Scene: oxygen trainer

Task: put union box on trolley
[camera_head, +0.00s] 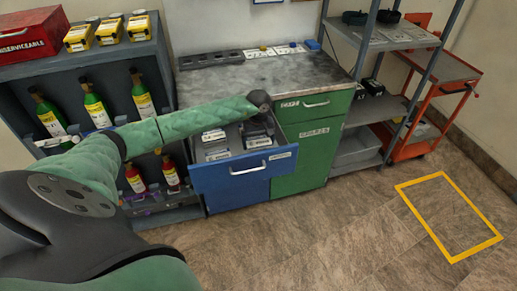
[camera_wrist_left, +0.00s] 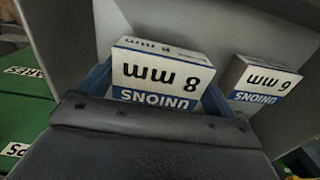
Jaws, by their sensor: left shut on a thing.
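The white and blue union box marked 8 mm (camera_wrist_left: 160,75) is between the fingers of my left gripper (camera_wrist_left: 155,92), which is shut on it. A second union box, marked 6 mm (camera_wrist_left: 258,85), stands beside it in the left wrist view. In the head view my left gripper (camera_head: 258,135) points down into the open blue drawer (camera_head: 240,180), at its right side, and largely hides what it holds. Small white boxes (camera_head: 214,136) lie in the drawer to its left. The orange trolley (camera_head: 440,95) stands at the far right. My right gripper is out of view.
The grey worktop (camera_head: 260,78) lies behind the drawer, above a green cabinet (camera_head: 315,145). A grey shelf rack (camera_head: 375,105) stands between cabinet and trolley. A yellow rectangle (camera_head: 450,259) marks clear floor. A shelf with green bottles (camera_head: 95,105) is at left.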

